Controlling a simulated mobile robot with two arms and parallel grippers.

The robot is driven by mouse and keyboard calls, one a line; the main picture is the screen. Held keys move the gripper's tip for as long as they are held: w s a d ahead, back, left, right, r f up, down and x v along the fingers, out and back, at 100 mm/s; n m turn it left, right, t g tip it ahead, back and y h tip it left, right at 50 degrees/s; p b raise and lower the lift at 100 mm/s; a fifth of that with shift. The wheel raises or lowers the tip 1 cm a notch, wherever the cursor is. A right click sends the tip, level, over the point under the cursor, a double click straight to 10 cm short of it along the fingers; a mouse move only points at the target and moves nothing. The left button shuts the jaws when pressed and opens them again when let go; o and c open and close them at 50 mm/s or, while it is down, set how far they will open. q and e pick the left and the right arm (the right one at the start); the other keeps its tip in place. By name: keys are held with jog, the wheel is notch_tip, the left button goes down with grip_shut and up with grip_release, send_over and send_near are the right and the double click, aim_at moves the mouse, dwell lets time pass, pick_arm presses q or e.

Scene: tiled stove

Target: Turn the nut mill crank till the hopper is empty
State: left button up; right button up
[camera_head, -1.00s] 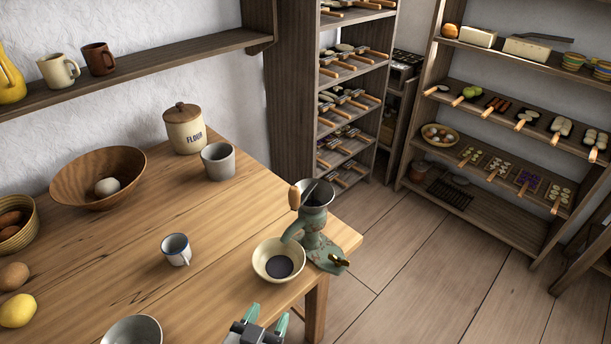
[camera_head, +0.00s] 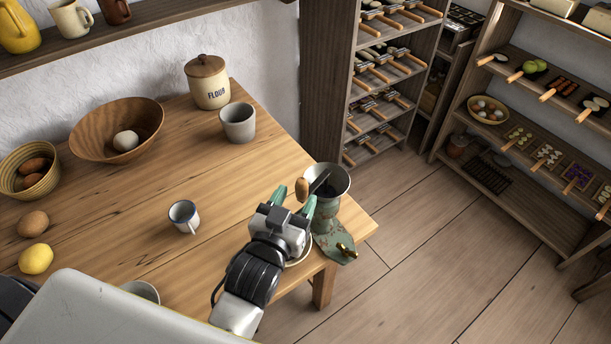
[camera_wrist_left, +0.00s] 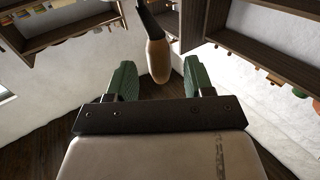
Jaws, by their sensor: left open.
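The nut mill (camera_head: 330,185) is a green-grey metal grinder with a wide hopper, clamped at the table's right corner. Its crank has a wooden handle (camera_head: 302,189), which also shows in the left wrist view (camera_wrist_left: 157,60), upright and ahead between the two fingers. My left gripper (camera_head: 294,203) is open, with green fingertips just in front of the handle and apart from it. A cream bowl (camera_head: 301,258) stands under the mill, mostly hidden by my gripper. The hopper's inside looks dark; its contents cannot be made out. My right gripper is not in view.
On the wooden table (camera_head: 130,215) stand an enamel mug (camera_head: 184,216), a grey cup (camera_head: 238,123), a flour jar (camera_head: 208,83), a wooden bowl (camera_head: 95,140) and a lemon (camera_head: 36,259). Shelves (camera_head: 325,80) stand behind. The floor right of the table is clear.

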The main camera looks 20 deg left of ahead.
aim_at(314, 188)
pick_arm(q)
jog(key=w, duration=0.5)
jog(key=shift+d+p, duration=0.25)
jog(key=shift+p, duration=0.1)
grip_shut()
